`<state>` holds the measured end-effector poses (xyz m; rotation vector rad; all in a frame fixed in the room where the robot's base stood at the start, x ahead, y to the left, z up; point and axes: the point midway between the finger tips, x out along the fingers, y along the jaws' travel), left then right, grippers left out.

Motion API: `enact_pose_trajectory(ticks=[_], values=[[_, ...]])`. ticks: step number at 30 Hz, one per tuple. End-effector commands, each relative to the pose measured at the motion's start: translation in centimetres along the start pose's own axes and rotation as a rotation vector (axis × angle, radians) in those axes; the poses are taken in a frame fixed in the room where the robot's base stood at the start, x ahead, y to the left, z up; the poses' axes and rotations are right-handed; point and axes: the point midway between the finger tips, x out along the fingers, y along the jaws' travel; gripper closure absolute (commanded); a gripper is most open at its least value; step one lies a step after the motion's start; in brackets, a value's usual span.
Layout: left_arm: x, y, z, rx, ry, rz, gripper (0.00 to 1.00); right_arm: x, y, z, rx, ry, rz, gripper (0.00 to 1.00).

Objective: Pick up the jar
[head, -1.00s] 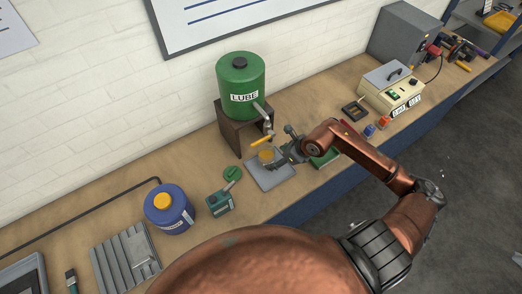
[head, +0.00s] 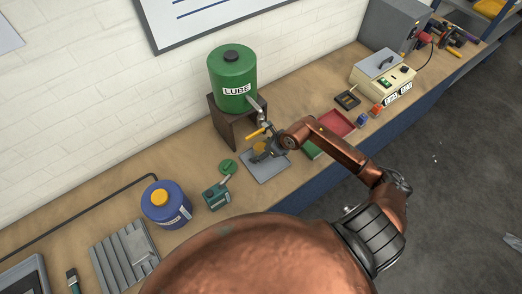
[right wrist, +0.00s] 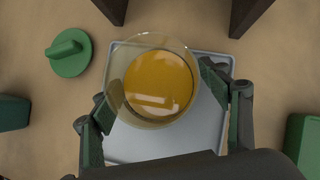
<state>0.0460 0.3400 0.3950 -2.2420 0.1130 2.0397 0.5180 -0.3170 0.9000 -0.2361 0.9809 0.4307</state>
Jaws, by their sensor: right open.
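The jar, a clear round one with amber contents (head: 260,146), stands on a grey tray (head: 268,173) below the spout of the green LUBE drum (head: 232,80). In the right wrist view the jar (right wrist: 158,82) is seen from above, over the grey tray (right wrist: 160,144). My right gripper (right wrist: 160,95) is open, with one finger on each side of the jar; the left finger looks close to its wall. Whether either finger touches it I cannot tell. In the head view the right gripper (head: 266,152) partly covers the jar. My left gripper is not in view.
The drum's wooden stand (head: 222,122) is just behind the tray. A green lid (right wrist: 69,53) lies to its left. A red tray (head: 335,123) lies to the right.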

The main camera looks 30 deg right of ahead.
Motion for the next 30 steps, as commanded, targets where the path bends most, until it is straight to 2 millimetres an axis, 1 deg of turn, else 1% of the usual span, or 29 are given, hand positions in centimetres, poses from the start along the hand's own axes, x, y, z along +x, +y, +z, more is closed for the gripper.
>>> enact_pose_trajectory(ticks=[1, 2, 25, 30], values=[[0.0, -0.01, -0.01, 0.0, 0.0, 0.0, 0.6, -0.02, 0.0, 0.0, 0.0, 0.0, 0.0, 0.31], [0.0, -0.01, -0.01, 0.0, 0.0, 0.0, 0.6, -0.02, 0.0, 0.0, 0.0, 0.0, 0.0, 0.33], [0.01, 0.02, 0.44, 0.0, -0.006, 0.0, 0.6, -0.08, -0.02, 0.05, 0.0, -0.002, 0.0, 0.86], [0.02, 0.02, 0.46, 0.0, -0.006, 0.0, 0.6, -0.1, -0.02, 0.07, 0.0, -0.001, 0.0, 0.87]])
